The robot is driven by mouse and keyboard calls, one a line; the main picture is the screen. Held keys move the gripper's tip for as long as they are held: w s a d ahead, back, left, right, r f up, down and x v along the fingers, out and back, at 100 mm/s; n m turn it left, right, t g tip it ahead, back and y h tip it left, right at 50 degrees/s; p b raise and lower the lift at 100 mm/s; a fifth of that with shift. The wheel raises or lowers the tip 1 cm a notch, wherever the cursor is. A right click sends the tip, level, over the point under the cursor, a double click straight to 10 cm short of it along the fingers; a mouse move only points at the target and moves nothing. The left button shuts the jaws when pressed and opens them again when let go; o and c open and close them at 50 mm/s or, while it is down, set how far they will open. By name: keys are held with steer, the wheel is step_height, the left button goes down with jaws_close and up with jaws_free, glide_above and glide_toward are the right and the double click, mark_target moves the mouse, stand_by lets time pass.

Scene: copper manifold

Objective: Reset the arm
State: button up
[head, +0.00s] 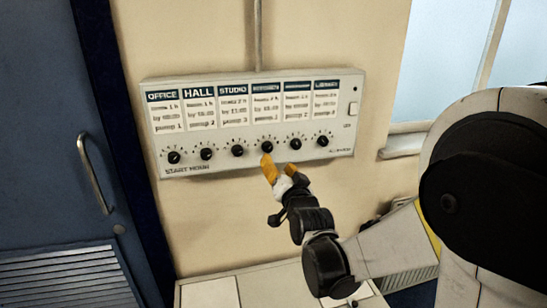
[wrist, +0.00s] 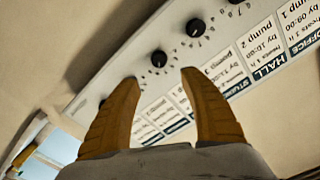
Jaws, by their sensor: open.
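My gripper (head: 268,163) has orange fingers. They reach up to the lower edge of a wall panel (head: 340,153), just below its fourth knob from the left (head: 267,146). In the wrist view the gripper (wrist: 160,82) is open, with nothing seen between the fingers. A black knob (wrist: 159,57) shows just past the gap between the fingertips. I cannot tell whether a finger touches it. My arm stretches in from the lower right, with the wrist low in front of the wall.
The panel carries a row of several black knobs under label cards, among them OFFICE (head: 162,96), HALL (head: 198,92) and STUDIO (head: 233,90). A blue door (head: 45,130) with a handle (head: 95,172) stands left. A pale cabinet top (head: 258,284) lies below. A window (head: 440,60) is right.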

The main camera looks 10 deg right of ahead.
steer(key=shift+s, duration=0.6)
steer(key=shift+s, duration=0.1)
steer(key=s+f+n+g, duration=0.3)
steer(key=s+f+g, duration=0.2)
steer(key=s, duration=1)
steer(key=s+f+n+g+b, duration=0.1)
steer(key=s+f+n+g, duration=0.2)
steer(key=s, duration=1.1)
steer(key=f+g, duration=0.2)
steer(key=g, duration=0.1)
steer(key=shift+s, duration=0.4)
steer(key=shift+a, duration=0.1)
